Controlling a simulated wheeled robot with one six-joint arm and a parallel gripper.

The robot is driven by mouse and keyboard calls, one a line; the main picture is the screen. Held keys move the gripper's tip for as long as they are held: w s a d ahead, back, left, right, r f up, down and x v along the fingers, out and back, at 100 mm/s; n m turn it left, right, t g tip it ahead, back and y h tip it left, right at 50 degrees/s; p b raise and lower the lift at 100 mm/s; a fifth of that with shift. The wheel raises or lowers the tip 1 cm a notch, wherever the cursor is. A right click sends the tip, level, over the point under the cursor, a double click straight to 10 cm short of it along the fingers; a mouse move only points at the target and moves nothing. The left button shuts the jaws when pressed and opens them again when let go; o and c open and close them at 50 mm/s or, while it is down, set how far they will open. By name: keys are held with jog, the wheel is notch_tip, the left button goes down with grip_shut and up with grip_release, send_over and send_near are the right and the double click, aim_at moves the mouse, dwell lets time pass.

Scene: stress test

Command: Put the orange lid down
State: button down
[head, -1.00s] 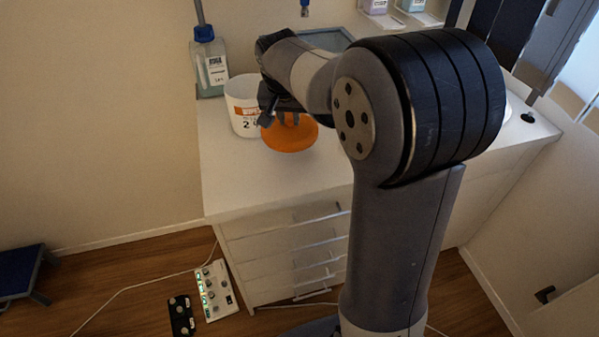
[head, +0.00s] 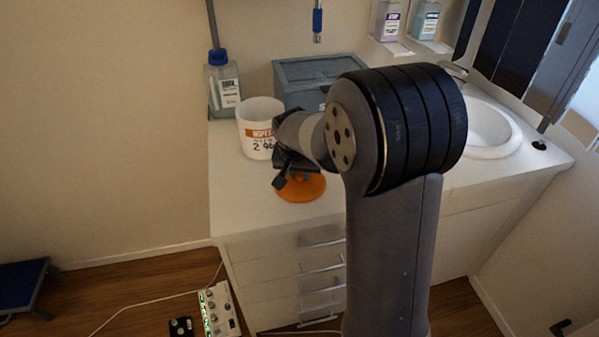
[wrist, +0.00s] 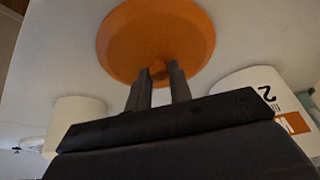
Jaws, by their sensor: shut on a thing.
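The orange lid (head: 301,190) is a round disc at the white counter's front part, in front of the white tub. In the wrist view the lid (wrist: 157,35) lies just beyond my fingers. My gripper (head: 296,178) is over the lid, and its two fingers (wrist: 160,72) are shut on the small knob at the lid's near side. The head view does not clearly show whether the lid touches the counter. My arm hides part of the lid's top.
An open white tub (head: 258,128) with orange print stands just behind the lid. A grey box (head: 310,78) and a blue-capped bottle (head: 222,85) stand at the back. A sink (head: 492,130) is at the right. Bare counter (head: 238,190) lies left of the lid.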

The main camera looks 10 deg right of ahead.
jog(key=shift+f, duration=0.1)
jog(key=c, duration=1.3)
grip_release()
jog(key=shift+r, duration=0.3)
jog(key=v, duration=1.1)
jog(key=shift+s+a+r, duration=0.15)
jog(key=shift+s+r, duration=0.1)
jog(key=shift+r, duration=0.05)
